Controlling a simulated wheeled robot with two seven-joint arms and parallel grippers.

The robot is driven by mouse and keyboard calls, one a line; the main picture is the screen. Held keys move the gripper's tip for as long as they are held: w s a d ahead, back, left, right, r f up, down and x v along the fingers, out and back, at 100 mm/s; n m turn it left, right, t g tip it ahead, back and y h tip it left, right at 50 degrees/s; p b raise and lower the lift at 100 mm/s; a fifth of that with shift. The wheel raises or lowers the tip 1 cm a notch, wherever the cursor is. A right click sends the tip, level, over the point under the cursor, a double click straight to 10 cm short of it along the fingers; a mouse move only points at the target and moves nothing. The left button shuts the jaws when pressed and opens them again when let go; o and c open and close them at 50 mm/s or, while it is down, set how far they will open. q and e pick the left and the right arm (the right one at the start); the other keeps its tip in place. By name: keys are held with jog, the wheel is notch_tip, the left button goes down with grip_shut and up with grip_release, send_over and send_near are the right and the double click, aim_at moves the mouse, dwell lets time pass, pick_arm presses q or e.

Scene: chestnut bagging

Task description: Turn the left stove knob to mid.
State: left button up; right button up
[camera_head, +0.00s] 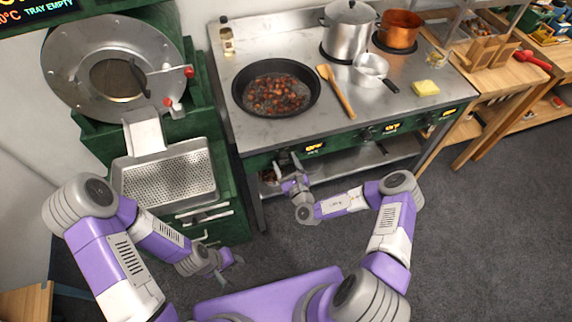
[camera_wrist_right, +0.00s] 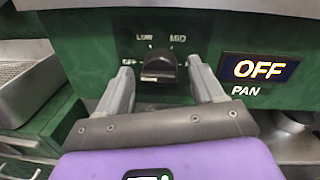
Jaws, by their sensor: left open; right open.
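The left stove knob (camera_wrist_right: 159,66) is black and sits on the green front panel (camera_wrist_right: 84,40) in the right wrist view. Marks for off, LOW and MID are printed around it. The display (camera_wrist_right: 260,68) beside it reads OFF above the word PAN. My right gripper (camera_wrist_right: 163,80) is open, with one finger on each side of the knob; I cannot tell if they touch it. In the head view my right gripper (camera_head: 288,166) is at the stove front and largely hides the knob. My left gripper (camera_head: 230,261) is open and empty, low in front of the green machine.
A pan of chestnuts (camera_head: 276,88) stands on the stove top (camera_head: 240,50), with a wooden spatula (camera_head: 337,92) beside it. A steel pot (camera_head: 348,28) and a copper pot (camera_head: 398,29) stand behind. A perforated tray (camera_head: 168,175) is at the left. Floor (camera_head: 470,230) at right is clear.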

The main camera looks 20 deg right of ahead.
jog(key=shift+c, duration=0.4)
jog(key=c, duration=0.9)
